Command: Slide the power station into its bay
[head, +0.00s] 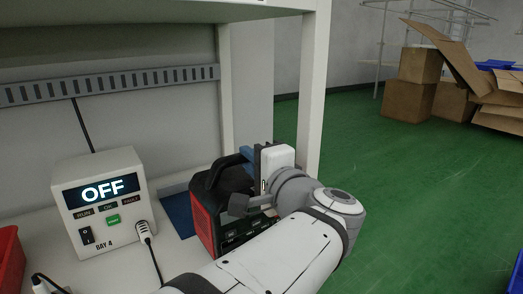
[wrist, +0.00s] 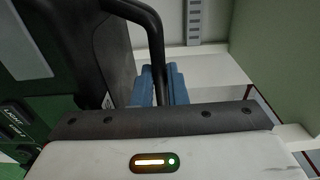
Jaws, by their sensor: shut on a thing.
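The power station (head: 205,217), a red and black box with a black top handle, stands at the right end of the white shelf; it also shows at the left of the wrist view (wrist: 115,60). My gripper (head: 236,161) is at its top right. In the wrist view its blue fingers (wrist: 162,88) are shut around the black handle (wrist: 150,32). A blue mat (head: 180,213) lies on the shelf left of the station; I cannot tell whether it marks the bay. My arm hides the station's lower right part.
A white control box (head: 101,203) labelled BAY 4 reads OFF, with a black plug and cable (head: 147,236) at its right side. A white shelf post (head: 313,90) rises behind my gripper. A red bin (head: 10,258) is at the left edge. Cardboard boxes (head: 410,85) stand far right.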

